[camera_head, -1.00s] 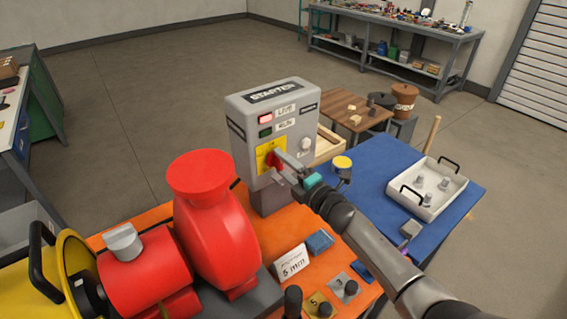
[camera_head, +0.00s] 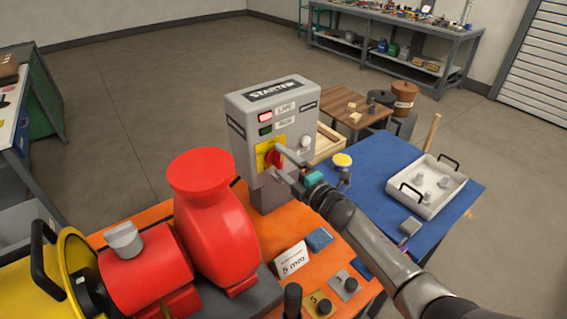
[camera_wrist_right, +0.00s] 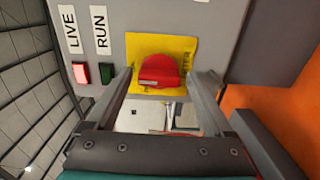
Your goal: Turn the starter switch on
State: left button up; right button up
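The grey starter box (camera_head: 272,125) stands upright at the back of the orange table. Its red switch knob (camera_head: 275,155) sits on a yellow plate (camera_head: 262,160). A red LIVE lamp (camera_head: 265,116) looks lit, and the green RUN lamp (camera_head: 265,132) looks dark. My right gripper (camera_head: 279,164) is open in front of the knob. In the right wrist view the knob (camera_wrist_right: 160,72) shows between the two spread fingers (camera_wrist_right: 165,80), with a gap on each side; I see no grip on it. My left gripper is not in view.
A red pump (camera_head: 215,225) stands left of the box. A 5 mm card (camera_head: 291,260) and numbered plates lie in front. On the blue mat, right, are a yellow-topped item (camera_head: 342,161) and a white tray (camera_head: 436,203).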

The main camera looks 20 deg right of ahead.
jog(key=shift+o, duration=0.4)
jog(key=v, duration=1.5)
jog(key=shift+s+r, duration=0.1)
